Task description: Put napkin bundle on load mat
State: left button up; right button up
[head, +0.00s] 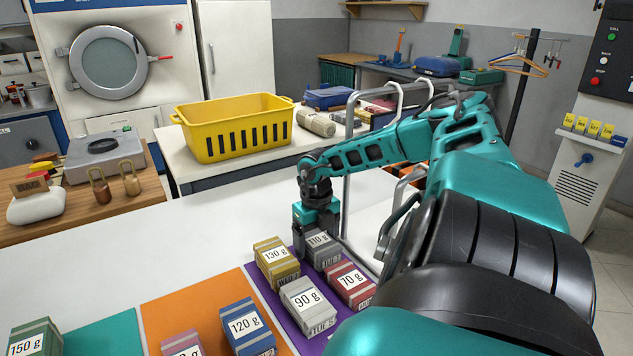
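My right gripper (316,232) points down at the grey bundle marked 110 g (320,248), at the back of the purple mat (268,225). Its fingers reach the bundle's top; whether they grip it is unclear. On the same mat are a yellow 130 g bundle (277,263), a grey-white 90 g bundle (309,306) and a red 70 g bundle (349,285). A blue 120 g bundle (247,326) sits on the orange mat (190,301). No label shows which bundle is the napkins or which mat is the load mat. My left gripper is out of view.
A pink bundle (183,344) is cut off at the bottom edge on the orange mat. A green 150 g bundle (36,338) is by the teal mat (104,336). A yellow basket (235,130) stands on the table behind. The white counter (130,240) left of my gripper is clear.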

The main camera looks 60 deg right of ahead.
aim_at(317, 238)
jog(key=shift+o, duration=1)
notch_tip(317, 238, up, 12)
jog(key=shift+r+p, duration=0.15)
jog(key=shift+p, duration=0.2)
